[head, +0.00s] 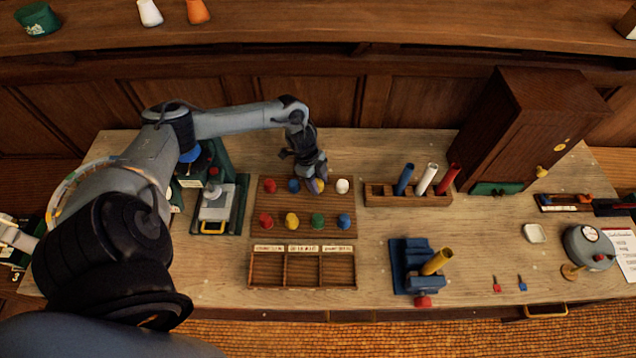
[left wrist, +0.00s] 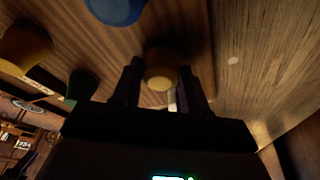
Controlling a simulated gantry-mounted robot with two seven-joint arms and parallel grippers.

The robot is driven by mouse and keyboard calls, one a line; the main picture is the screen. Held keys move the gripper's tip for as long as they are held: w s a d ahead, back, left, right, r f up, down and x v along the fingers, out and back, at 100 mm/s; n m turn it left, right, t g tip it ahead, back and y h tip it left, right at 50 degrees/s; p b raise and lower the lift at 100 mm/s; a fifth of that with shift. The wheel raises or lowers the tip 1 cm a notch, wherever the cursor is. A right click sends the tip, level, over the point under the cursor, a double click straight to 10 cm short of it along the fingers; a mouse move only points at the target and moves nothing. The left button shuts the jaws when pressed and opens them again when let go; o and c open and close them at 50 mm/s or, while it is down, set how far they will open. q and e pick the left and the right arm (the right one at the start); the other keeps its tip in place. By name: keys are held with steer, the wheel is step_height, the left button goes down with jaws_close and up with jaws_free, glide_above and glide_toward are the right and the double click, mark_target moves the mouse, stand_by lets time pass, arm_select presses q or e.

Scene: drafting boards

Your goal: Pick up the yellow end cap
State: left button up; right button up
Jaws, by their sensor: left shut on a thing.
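My left gripper (head: 313,178) is over the back row of the wooden cap board (head: 330,203). It is shut on a yellow end cap (head: 320,186), partly hidden by the fingers. In the left wrist view this cap (left wrist: 161,72) sits between the two dark fingers. I cannot tell if it still touches the board. A second yellow end cap (head: 291,221) stands in the front row, between a red cap (head: 265,220) and a green cap (head: 317,220). My right gripper is not in view.
A blue cap (head: 294,186) and a white cap (head: 343,186) flank the gripper closely. A three-compartment tray (head: 303,286) is in front. A tube rack (head: 408,199) stands right, and a blue vise (head: 412,268) holds a yellow tube (head: 437,261).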

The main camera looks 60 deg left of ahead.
mark_target(321, 183)
arm_select(q)
steer(key=r, duration=0.4)
steer(key=shift+w+d+r, duration=0.1)
steer(key=shift+w+d, duration=0.25)
steer(key=w+d+r, duration=0.5)
steer(key=w+d, duration=0.1)
steer(key=shift+w+d+r, duration=0.15)
steer(key=shift+d+r, duration=0.2)
steer(key=shift+r, duration=0.05)
steer(key=shift+w+d+r, duration=0.35)
steer(key=shift+w+d, duration=0.15)
steer(key=shift+d, duration=0.1)
steer(key=shift+r, duration=0.1)
steer(key=shift+c, duration=0.2)
